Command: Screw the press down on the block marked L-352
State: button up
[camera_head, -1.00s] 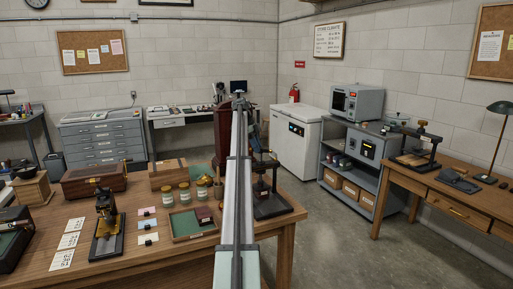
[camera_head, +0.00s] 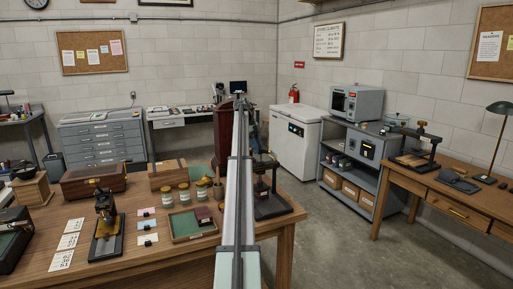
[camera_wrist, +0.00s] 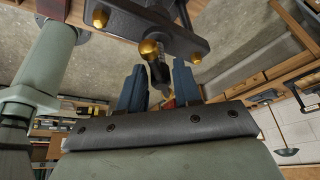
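A dark press (camera_head: 272,203) stands at the right end of the near wooden table, partly hidden behind my arm in the head view. In the wrist view a dark press part with brass ball knobs (camera_wrist: 148,48) fills the top, close ahead of my gripper (camera_wrist: 160,86). A dark screw-like stem hangs down toward the space between the two blue fingers. The fingers are apart, and I see nothing clamped between them. The head view hides my gripper behind the arm. I cannot read the mark L-352 on any block.
A brass-topped press (camera_head: 106,222) stands at the table's left, by small blocks on coloured cards (camera_head: 148,225). Jars (camera_head: 184,194) and a green-lined tray (camera_head: 192,224) sit near my arm. Another press (camera_head: 424,140) is on the right-hand table. Floor between the tables is clear.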

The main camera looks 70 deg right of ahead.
jog(key=shift+o, duration=1.4)
jog(key=shift+a, duration=0.1)
